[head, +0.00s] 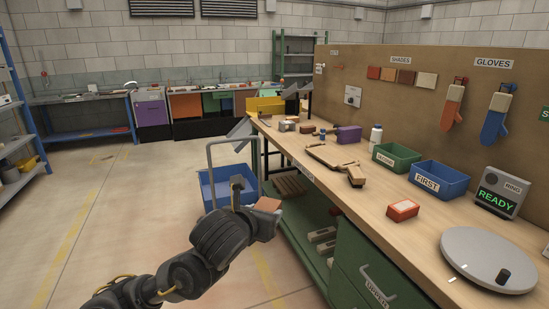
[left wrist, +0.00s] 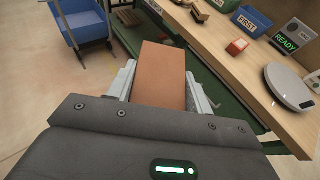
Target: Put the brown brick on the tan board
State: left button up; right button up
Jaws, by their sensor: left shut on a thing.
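My left gripper (head: 262,208) is shut on the brown brick (head: 268,204), out in the air in front of the workbench's near left side. In the left wrist view the brown brick (left wrist: 162,72) sits between the two fingers of my left gripper (left wrist: 160,82), its long face toward the camera. A flat tan piece (head: 328,156), which may be the tan board, lies on the bench top beyond the gripper; I cannot tell for sure. The brick is apart from it. My right gripper is not in view.
The wooden workbench (head: 385,232) carries a green bin (head: 396,160), a blue bin (head: 438,182), a red box (head: 402,210) and a round grey turntable (head: 490,258). A blue cart (head: 228,186) stands on the floor beyond my arm. Green drawers and a shelf lie under the bench.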

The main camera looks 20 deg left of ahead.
aim_at(331, 153)
jog(key=u, duration=0.8)
jog(key=i, duration=1.5)
jog(key=z, duration=0.7)
jog(key=i, duration=1)
jog(key=z, duration=1.05)
